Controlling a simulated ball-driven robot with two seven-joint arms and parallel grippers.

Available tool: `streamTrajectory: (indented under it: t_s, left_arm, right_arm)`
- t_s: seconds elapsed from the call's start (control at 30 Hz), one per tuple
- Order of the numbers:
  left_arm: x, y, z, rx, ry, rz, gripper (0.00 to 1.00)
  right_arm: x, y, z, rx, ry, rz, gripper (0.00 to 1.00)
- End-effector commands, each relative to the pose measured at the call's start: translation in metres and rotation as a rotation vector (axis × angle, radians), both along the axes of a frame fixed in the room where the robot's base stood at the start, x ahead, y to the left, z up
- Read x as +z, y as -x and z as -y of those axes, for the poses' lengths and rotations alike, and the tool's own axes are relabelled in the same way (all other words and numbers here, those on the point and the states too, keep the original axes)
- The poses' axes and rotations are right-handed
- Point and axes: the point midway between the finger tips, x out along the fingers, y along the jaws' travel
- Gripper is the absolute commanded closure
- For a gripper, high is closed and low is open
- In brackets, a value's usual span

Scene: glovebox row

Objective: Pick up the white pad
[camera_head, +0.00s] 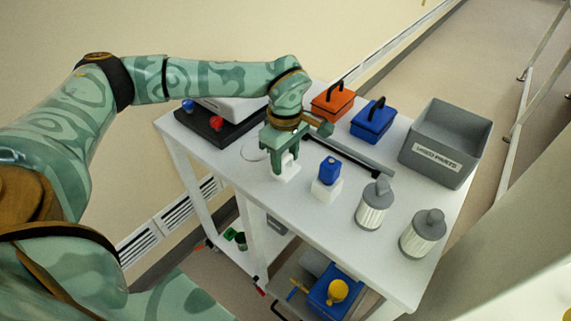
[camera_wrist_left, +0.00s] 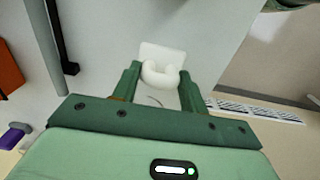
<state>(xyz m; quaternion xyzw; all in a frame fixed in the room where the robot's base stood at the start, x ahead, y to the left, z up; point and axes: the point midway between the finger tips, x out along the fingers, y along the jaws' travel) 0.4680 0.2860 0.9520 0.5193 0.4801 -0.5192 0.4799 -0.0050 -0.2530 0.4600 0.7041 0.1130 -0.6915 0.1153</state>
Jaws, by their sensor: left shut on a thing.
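The white pad (camera_head: 286,167) is at my left gripper (camera_head: 284,160), over the white cart top; the gripper hides part of it. In the left wrist view the white pad (camera_wrist_left: 164,55) shows as a pale block with a rounded, curved part between the fingers. My left gripper (camera_wrist_left: 158,76) is shut on that part. I cannot tell whether the pad touches the cart top. My right gripper is not in view.
Right of the gripper stands a white block with a blue top (camera_head: 329,170). A dark bar (camera_head: 345,155) lies behind. Two grey-capped cylinders (camera_head: 374,203) (camera_head: 423,232), an orange box (camera_head: 332,103), a blue box (camera_head: 373,121) and a grey bin (camera_head: 437,157) share the cart top (camera_head: 300,215).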

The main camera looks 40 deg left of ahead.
Motion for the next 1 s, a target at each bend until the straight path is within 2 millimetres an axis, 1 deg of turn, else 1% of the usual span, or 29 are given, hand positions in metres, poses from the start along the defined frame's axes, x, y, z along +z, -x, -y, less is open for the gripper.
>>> streamTrajectory:
  t_s: [0.13,0.23,0.37,0.43,0.57,0.73,0.8,0.9,1.0]
  left_arm:
    - [0.001,0.000,0.000,0.000,0.000,0.000,0.79]
    - [0.007,0.000,0.000,0.000,0.000,0.002,0.79]
    - [0.023,-0.001,0.000,-0.001,0.000,0.004,0.79]
    - [0.037,-0.001,0.000,0.000,0.000,0.004,0.79]
    - [0.062,0.021,0.005,-0.002,0.000,0.004,0.79]
    - [0.099,0.051,0.012,-0.002,0.000,0.005,0.79]
    - [0.103,0.069,0.017,-0.004,0.000,0.003,0.79]
    - [0.112,0.090,0.022,-0.003,0.000,0.001,0.79]
    - [0.119,0.107,0.026,-0.002,0.000,0.001,0.79]
  right_arm:
    - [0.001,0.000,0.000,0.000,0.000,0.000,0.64]
    - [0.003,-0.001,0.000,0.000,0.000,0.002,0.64]
    - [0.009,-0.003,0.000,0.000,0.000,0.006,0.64]
    - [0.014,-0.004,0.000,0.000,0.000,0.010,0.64]
    - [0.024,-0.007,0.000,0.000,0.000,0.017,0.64]
    - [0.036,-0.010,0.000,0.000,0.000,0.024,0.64]
    - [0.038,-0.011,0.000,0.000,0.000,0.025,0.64]
    - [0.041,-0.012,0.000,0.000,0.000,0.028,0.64]
    - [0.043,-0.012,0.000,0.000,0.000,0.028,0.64]
